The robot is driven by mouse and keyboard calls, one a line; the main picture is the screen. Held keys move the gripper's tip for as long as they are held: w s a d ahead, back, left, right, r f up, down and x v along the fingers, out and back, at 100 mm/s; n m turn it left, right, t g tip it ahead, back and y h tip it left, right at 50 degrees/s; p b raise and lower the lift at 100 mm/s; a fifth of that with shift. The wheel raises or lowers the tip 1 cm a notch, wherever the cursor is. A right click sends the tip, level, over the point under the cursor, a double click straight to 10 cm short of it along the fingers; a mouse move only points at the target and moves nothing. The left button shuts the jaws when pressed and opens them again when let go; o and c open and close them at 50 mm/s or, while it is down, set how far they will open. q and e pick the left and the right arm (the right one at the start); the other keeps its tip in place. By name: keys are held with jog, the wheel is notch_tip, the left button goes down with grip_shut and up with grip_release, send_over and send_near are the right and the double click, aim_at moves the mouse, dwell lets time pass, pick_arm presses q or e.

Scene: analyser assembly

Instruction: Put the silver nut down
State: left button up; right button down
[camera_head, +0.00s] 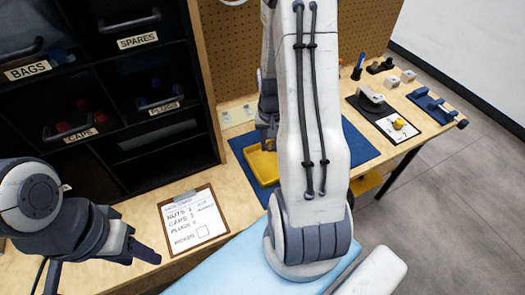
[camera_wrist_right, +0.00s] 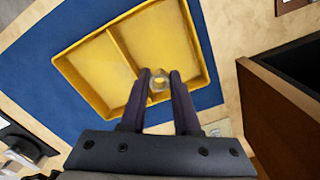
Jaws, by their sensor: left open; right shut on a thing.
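The silver nut (camera_wrist_right: 158,82) sits between the two fingertips of my right gripper (camera_wrist_right: 160,76), which is shut on it. In the right wrist view they are over the yellow two-compartment tray (camera_wrist_right: 89,91), in front of the larger compartment on the right of the divider. I cannot tell the height of the nut above the tray floor. In the head view my right arm hides much of the tray (camera_head: 255,163) and the nut does not show.
The tray lies on a blue mat (camera_head: 355,145). A clipboard note (camera_head: 193,220) lies left of it. A dark bin rack (camera_head: 110,90) stands at the back left. Blue and grey fixtures (camera_head: 430,104) and small blocks stand at the right end of the table.

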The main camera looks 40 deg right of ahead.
aim_at(262, 158)
jog(key=w, duration=0.1)
jog(key=w+f, duration=0.2)
jog(key=shift+a, duration=0.25)
jog(key=shift+f, duration=1.95)
jog(key=shift+f, duration=0.1)
jog(key=c, duration=0.6)
grip_release()
jog(key=shift+c, duration=0.2)
